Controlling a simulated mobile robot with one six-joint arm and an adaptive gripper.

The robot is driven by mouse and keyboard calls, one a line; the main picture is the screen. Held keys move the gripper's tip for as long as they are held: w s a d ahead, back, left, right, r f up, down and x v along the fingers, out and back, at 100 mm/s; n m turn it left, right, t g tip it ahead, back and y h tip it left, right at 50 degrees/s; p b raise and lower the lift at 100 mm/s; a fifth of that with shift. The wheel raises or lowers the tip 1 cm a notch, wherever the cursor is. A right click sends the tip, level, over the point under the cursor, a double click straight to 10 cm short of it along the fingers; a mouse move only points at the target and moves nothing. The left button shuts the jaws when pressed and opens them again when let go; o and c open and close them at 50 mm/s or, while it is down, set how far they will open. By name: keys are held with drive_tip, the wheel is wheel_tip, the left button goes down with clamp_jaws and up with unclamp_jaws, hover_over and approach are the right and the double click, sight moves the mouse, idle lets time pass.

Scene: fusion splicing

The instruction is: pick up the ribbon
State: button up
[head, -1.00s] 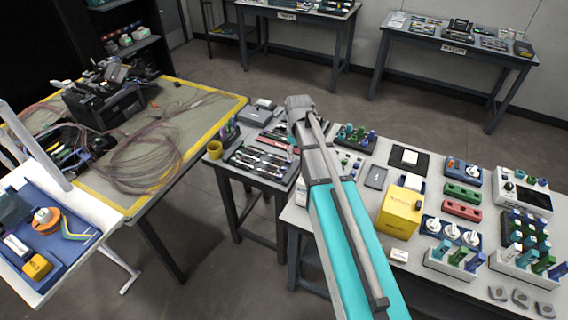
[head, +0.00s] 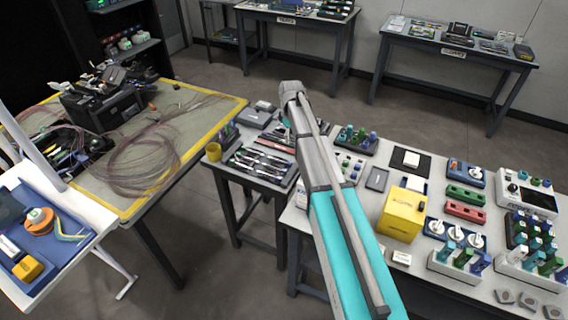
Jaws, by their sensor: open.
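Thin yellow and blue strips (head: 68,228), which may be the ribbon, lie in the blue tray (head: 52,272) at the left edge. They are beside an orange spool (head: 39,221) with a white top. I cannot tell for certain that they are the ribbon. My arm reaches up the middle of the picture, its far end above the small tool table and well to the right of that tray. My gripper is hidden behind the arm's end, so its fingers do not show.
A yellow-edged bench (head: 212,117) with loose pinkish cable coils (head: 135,165) and a black case (head: 104,104) stands between the blue tray and my arm. A yellow box (head: 399,215) and several small holders crowd the right table. Grey floor shows between the tables.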

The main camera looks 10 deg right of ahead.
drive_tip(key=b, duration=0.8)
hover_over(290, 162)
drive_tip(key=shift+f, duration=4.15)
drive_tip(key=shift+f, duration=0.1)
drive_tip(key=shift+s+f+b, duration=0.15)
drive_tip(key=shift+f+b, duration=2.4)
drive_tip(key=shift+b, duration=0.1)
clamp_jaws()
